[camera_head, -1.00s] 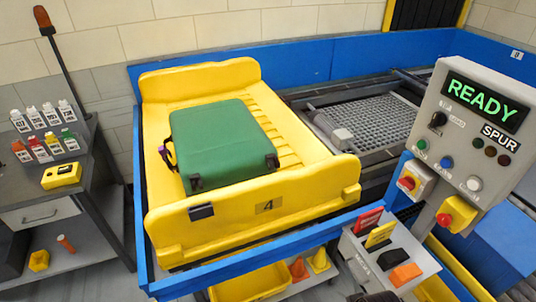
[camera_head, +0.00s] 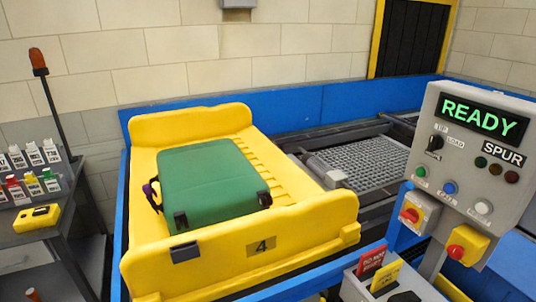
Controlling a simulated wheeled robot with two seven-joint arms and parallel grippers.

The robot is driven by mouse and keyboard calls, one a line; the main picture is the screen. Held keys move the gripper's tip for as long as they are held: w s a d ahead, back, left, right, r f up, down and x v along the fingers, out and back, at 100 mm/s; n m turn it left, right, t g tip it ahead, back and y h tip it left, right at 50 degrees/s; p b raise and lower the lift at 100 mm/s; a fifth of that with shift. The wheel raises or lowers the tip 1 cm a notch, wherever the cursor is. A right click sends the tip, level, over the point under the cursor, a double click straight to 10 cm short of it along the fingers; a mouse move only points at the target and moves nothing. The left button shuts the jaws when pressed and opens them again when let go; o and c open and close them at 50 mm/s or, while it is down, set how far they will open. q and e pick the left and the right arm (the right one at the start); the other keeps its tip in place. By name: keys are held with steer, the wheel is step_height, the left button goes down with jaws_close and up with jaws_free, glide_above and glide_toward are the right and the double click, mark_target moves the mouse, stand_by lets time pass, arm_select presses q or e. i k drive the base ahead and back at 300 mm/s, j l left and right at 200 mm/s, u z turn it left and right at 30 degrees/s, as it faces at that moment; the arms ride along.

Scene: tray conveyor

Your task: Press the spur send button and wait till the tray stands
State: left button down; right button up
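The yellow tray (camera_head: 306,228), marked 4, lies on the blue-framed conveyor (camera_head: 300,290). A green suitcase (camera_head: 210,185) lies flat in it. At the right stands the grey control panel (camera_head: 455,110), its display (camera_head: 484,117) lit green with READY, above a SPUR sign (camera_head: 503,153). Below sit a green button (camera_head: 420,172), a blue button (camera_head: 449,187) and a white button (camera_head: 483,207); their small labels are hard to read. Neither gripper shows in this view.
A red switch on a light box (camera_head: 410,215) and a red-and-yellow stop button (camera_head: 456,252) hang under the panel. A mesh roller section (camera_head: 365,160) lies beyond the tray. A shelf with tags and a yellow device (camera_head: 37,218) stands left, near an orange beacon (camera_head: 38,60).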

mark_target(420, 172)
steer(key=z, duration=1.3)
